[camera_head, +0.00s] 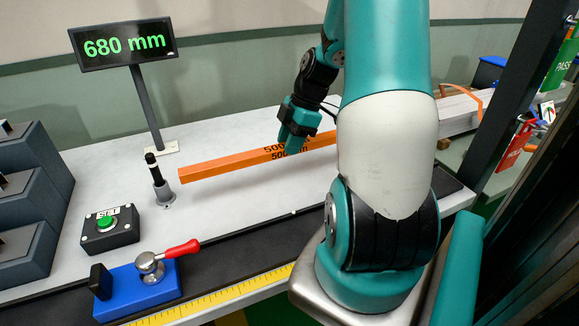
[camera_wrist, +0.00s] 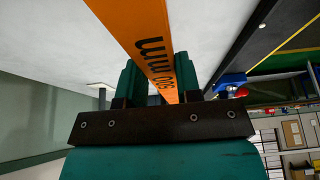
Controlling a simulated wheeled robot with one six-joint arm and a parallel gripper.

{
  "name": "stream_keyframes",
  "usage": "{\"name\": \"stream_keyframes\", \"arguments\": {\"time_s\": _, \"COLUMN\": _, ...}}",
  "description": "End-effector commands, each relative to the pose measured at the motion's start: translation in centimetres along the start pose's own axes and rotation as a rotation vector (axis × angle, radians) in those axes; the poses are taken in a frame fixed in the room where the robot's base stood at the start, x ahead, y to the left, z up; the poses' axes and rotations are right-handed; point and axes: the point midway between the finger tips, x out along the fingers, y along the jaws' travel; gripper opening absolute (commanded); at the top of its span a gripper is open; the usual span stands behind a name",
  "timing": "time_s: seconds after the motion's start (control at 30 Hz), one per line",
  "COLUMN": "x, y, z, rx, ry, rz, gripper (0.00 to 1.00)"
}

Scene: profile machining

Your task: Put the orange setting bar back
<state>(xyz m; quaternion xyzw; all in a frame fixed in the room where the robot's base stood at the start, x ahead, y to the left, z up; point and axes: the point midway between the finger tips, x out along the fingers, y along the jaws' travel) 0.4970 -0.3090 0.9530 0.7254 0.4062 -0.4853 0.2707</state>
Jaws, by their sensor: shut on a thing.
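The orange setting bar (camera_head: 225,168) is a long square bar with "500 mm" printed on it. In the head view it lies lengthwise over the pale bench top, its right part passing behind my arm. My gripper (camera_head: 292,146) is shut on the bar near its printed middle. In the wrist view the bar (camera_wrist: 143,30) runs up between the two teal fingers of my gripper (camera_wrist: 158,85). I cannot tell whether the bar touches the bench or is held just above it.
A display (camera_head: 124,45) reading 680 mm stands on a post behind the bar. A black post (camera_head: 160,185) stands near the bar's left end. A SET button box (camera_head: 109,230), a blue stop with a red lever (camera_head: 150,275) and grey stepped blocks (camera_head: 30,200) are at left.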

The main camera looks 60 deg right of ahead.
Motion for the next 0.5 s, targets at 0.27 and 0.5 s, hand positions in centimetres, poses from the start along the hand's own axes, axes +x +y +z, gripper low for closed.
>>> {"name": "stream_keyframes", "arguments": {"time_s": 0.27, "x": 2.9, "y": 0.1, "z": 1.2, "rx": -0.003, "ry": 0.000, "rz": 0.002, "gripper": 0.00}}
{"name": "stream_keyframes", "arguments": {"time_s": 0.5, "x": 5.5, "y": 0.0, "z": 2.2, "rx": -0.002, "ry": 0.002, "rz": 0.000, "gripper": 0.00}}
